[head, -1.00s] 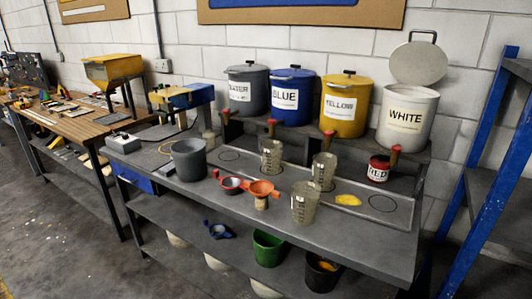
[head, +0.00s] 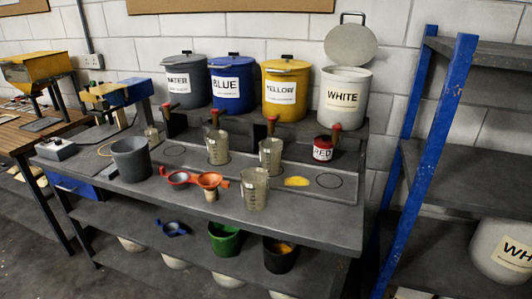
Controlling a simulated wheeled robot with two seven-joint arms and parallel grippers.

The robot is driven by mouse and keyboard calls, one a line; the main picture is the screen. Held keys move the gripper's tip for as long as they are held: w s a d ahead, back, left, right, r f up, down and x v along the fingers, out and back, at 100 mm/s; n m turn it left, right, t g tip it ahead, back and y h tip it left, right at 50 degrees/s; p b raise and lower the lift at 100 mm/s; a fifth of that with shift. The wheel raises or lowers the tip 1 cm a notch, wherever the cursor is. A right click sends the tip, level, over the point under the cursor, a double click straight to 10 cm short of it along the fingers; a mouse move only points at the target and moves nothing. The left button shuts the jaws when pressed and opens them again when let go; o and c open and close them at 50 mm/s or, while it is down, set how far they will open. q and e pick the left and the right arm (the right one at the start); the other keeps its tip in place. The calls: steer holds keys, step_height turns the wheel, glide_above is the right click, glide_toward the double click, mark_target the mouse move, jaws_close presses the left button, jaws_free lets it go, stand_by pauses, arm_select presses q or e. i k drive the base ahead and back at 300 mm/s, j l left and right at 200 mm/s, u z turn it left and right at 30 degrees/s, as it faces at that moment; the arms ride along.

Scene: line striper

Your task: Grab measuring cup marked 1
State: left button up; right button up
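Three clear measuring cups stand on the grey bench. One (head: 218,148) is at the back left of the group, one (head: 270,156) is at the back right, and one (head: 254,189) is nearest the front edge. All three are upright with dark markings on their sides. The markings are too small to read, so I cannot tell which is marked 1. Neither of my grippers is in the head view.
The bench (head: 310,212) also bears a grey bucket (head: 131,159), red and orange funnels (head: 209,181), a red tin (head: 322,149) and a yellow spill (head: 297,182). Large labelled paint buckets, such as the yellow one (head: 285,91), line the back. A blue-posted shelf (head: 428,150) stands right.

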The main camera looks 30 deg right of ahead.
mark_target(270, 150)
steer(key=i+l, duration=0.2)
steer(key=i, duration=0.25)
steer(key=i+l+z, duration=0.1)
steer(key=i+l, duration=0.15)
steer(key=i, duration=0.25)
